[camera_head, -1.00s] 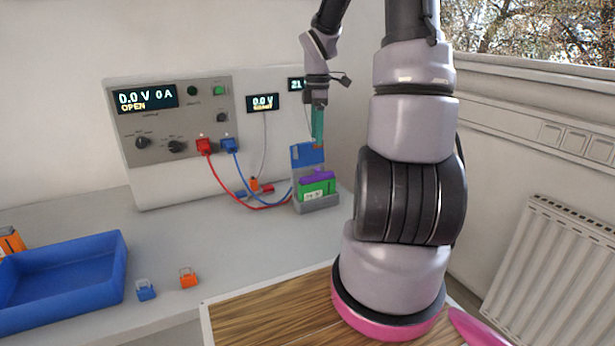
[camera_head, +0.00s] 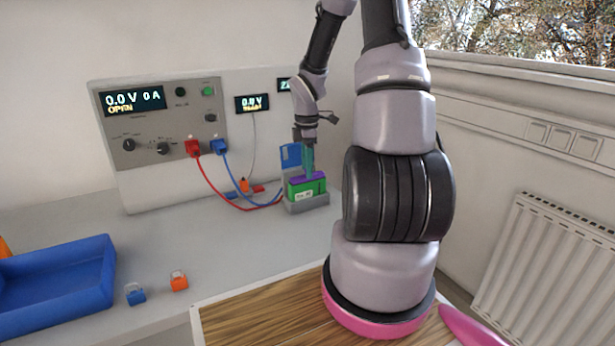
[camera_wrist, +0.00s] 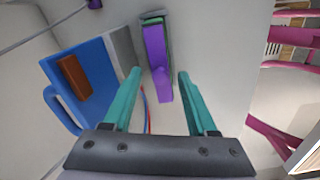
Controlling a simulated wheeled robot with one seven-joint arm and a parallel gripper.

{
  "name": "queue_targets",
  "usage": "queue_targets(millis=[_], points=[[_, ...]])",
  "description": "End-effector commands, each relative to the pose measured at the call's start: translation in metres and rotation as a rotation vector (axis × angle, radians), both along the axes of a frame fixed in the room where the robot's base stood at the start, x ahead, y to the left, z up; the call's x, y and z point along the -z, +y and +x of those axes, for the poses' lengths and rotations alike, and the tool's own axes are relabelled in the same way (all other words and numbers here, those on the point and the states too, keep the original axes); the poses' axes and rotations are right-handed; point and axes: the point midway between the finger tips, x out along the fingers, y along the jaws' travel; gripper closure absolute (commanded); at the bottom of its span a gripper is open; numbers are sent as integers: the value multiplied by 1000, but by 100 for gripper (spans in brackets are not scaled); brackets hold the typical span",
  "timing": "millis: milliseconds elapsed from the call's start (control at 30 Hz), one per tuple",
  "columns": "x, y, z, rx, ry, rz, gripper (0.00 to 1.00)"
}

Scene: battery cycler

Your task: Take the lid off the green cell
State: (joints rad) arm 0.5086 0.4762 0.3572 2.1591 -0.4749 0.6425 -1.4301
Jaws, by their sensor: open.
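The green cell (camera_head: 302,194) stands in a grey holder (camera_head: 312,204) on the bench, with a purple lid (camera_head: 301,179) on its top. My gripper (camera_head: 308,172) is just above the lid. In the wrist view my gripper (camera_wrist: 160,72) is open, with one teal finger on each side of the near part of the lid and nothing held. Whether a finger touches the lid cannot be told.
A blue upright part (camera_head: 291,156) of the station stands behind the cell. A cycler panel (camera_head: 160,130) with red and blue cables is to the left. A blue tray (camera_head: 60,285), a small blue clip (camera_head: 135,294) and an orange clip (camera_head: 179,281) lie at the front left.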

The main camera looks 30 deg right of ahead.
Motion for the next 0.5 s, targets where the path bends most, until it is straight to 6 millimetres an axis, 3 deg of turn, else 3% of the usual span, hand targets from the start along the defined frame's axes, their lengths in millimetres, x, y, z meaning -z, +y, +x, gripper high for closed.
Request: queue_targets(millis=[67, 100, 233, 500], points=[[0, 0, 0, 0, 0, 0, 42], [0, 0, 0, 0, 0, 0, 50], [0, 0, 0, 0, 0, 0, 99], [-1, 0, 0, 0, -1, 0, 100]])
